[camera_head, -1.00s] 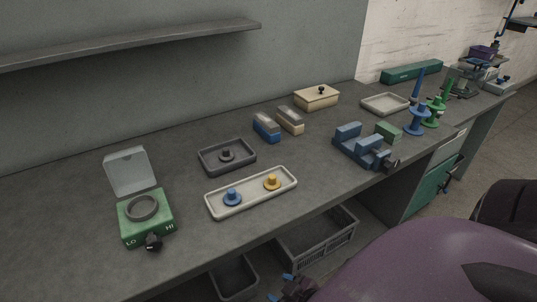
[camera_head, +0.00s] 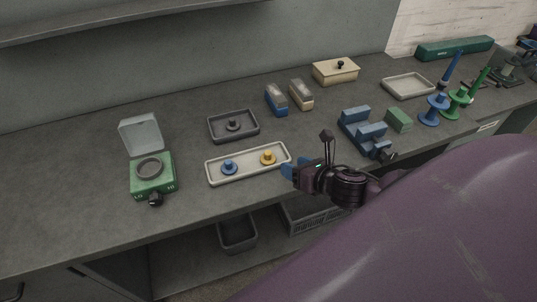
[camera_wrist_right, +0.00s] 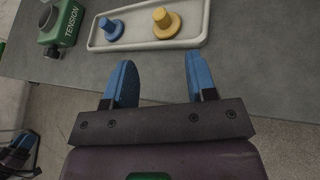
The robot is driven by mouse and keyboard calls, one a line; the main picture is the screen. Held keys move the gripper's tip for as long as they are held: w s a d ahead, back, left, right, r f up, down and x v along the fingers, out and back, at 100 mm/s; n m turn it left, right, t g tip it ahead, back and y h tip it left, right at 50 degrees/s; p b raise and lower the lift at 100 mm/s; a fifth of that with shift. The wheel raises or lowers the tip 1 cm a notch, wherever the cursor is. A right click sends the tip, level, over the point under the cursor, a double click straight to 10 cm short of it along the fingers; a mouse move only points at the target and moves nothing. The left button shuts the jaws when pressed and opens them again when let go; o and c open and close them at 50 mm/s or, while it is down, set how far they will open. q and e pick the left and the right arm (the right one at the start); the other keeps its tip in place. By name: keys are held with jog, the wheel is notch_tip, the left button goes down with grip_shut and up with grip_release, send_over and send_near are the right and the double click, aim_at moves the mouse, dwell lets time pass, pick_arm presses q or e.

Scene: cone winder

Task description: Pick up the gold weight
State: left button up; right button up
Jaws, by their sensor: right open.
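The gold weight (camera_head: 268,158), a round disc with a knob, sits upright in the right part of a cream tray (camera_head: 246,170) on the bench. A similar blue weight (camera_head: 228,167) sits to its left in the same tray. In the right wrist view the gold weight (camera_wrist_right: 165,22) is ahead of the fingers, near the tray's right end. My right gripper (camera_head: 288,172) is just right of the tray in the head view. Its blue fingers (camera_wrist_right: 158,80) are apart with nothing between them, short of the tray.
A dark tray (camera_head: 213,135) with a dark weight lies behind the cream tray. A green tension box (camera_head: 152,185) with a raised clear lid stands left. A blue fixture (camera_head: 352,132), a green block (camera_head: 399,120) and spools stand right. Bins are below the bench's front edge.

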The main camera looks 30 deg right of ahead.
aim_at(268, 153)
jog(key=n, duration=0.2)
jog(key=r+n, duration=0.1)
jog(key=shift+w+d+y, duration=0.25)
jog(key=shift+d+y, duration=0.05)
jog(key=shift+w+n, duration=0.2)
jog(key=shift+n, duration=0.2)
jog(key=x, duration=0.5)
jog(key=shift+w+f, duration=0.1)
jog(key=shift+w, duration=0.05)
jog(key=x, duration=0.4)
jog(key=shift+w+a+f, duration=0.1)
jog(key=shift+w+f, duration=0.05)
jog(key=shift+f, duration=0.05)
jog(key=shift+w+f, duration=0.2)
jog(key=shift+w, duration=0.1)
grip_shut()
jog(key=shift+r, duration=0.15)
